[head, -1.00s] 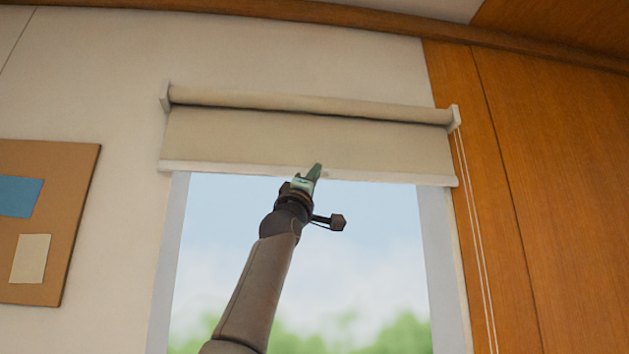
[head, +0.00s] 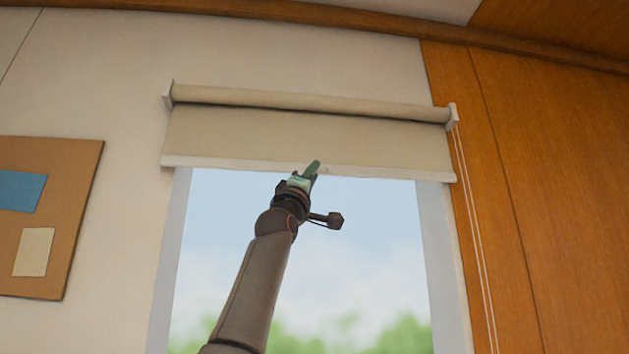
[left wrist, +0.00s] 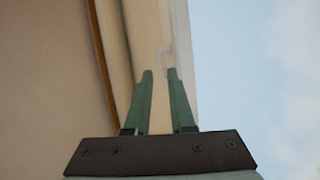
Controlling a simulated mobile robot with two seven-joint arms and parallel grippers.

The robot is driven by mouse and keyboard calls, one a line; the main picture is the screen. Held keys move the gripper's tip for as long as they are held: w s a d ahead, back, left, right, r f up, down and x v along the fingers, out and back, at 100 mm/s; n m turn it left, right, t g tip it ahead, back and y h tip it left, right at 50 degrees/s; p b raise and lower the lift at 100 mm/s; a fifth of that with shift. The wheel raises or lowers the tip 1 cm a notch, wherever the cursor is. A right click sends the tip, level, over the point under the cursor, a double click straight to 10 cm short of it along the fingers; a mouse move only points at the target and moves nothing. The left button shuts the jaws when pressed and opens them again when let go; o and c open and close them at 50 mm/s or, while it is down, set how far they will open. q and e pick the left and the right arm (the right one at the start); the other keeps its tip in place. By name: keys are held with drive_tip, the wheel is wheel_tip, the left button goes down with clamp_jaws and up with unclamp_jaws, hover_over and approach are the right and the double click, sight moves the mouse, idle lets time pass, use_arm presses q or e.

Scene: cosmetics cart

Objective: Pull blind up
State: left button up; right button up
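The beige roller blind (head: 300,134) hangs over the top part of the window, with a pale bottom bar (head: 400,175). My left gripper (head: 313,167) reaches up from below and overlaps the middle of the bar in the head view. In the left wrist view the two green fingers of my left gripper (left wrist: 160,72) stand apart, with the bar (left wrist: 150,40) behind them. My right gripper is out of view.
White cords (head: 470,220) hang at the blind's right end beside a wood panel (head: 550,180). A pinboard (head: 70,225) is on the wall at left. The window opening (head: 370,250) below the blind is clear apart from my left arm.

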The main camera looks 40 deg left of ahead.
use_arm(q)
drive_tip(key=b+v, duration=0.9)
drive_tip(key=v, duration=0.1)
drive_tip(key=shift+s+f, duration=0.1)
drive_tip(key=shift+f, duration=0.05)
idle(0.3)
